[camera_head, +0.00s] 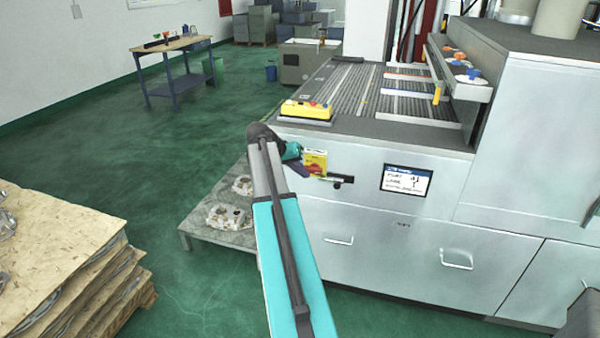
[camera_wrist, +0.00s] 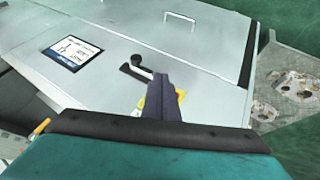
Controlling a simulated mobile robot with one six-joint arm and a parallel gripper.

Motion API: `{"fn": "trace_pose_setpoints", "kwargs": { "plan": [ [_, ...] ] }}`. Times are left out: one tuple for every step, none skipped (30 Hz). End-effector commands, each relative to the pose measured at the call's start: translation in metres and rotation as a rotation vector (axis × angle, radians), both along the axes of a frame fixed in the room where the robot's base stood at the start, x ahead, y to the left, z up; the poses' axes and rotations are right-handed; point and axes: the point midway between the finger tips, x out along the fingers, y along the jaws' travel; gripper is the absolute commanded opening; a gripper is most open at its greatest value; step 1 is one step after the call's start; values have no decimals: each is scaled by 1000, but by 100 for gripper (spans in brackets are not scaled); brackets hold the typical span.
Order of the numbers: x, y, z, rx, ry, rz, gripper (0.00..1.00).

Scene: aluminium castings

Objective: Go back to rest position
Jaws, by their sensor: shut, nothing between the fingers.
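My arm reaches up through the middle of the head view, in front of the grey machine (camera_head: 400,235). My gripper (camera_head: 301,171) is a dark shape at the arm's far end, close to the machine's front face. In the wrist view my gripper (camera_wrist: 164,82) is shut and empty, pointing at the front panel. A yellow and red label or box (camera_head: 315,162) shows beside it and is partly hidden behind the gripper in the wrist view (camera_wrist: 151,100). A black latch with a knob (camera_head: 338,180) is near the gripper; I cannot tell whether they touch.
A low grey table (camera_head: 199,232) with castings (camera_head: 225,217) stands left of the machine. A stack of wooden boards (camera_head: 65,245) is at the left. A yellow control box (camera_head: 306,110) sits on the machine top. Green floor is clear toward the workbench (camera_head: 165,45).

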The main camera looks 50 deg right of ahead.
Motion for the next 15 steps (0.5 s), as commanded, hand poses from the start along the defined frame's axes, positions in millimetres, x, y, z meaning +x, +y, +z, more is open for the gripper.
{"fn": "trace_pose_setpoints", "kwargs": {
  "plan": [
    [0, 0, 0, 0, 0, 0, 0],
    [0, 0, 0, 0, 0, 0, 0],
    [0, 0, 0, 0, 0, 0, 0],
    [0, 0, 0, 0, 0, 0, 0],
    [0, 0, 0, 0, 0, 0, 0],
    [0, 0, 0, 0, 0, 0, 0],
    [0, 0, 0, 0, 0, 0, 0],
    [1, 1, 0, 0, 0, 2, 0],
    [3, 3, 0, 0, -1, 6, 0],
    [6, 5, -1, 1, 0, 10, 0],
    [9, 8, -1, 1, 0, 15, 0],
    [14, 13, -5, 3, 4, 25, 0],
    [18, 17, -9, 7, 9, 33, 0],
    [23, 23, -15, 11, 15, 43, 0],
    [29, 31, -24, 19, 24, 57, 0]
  ]
}}
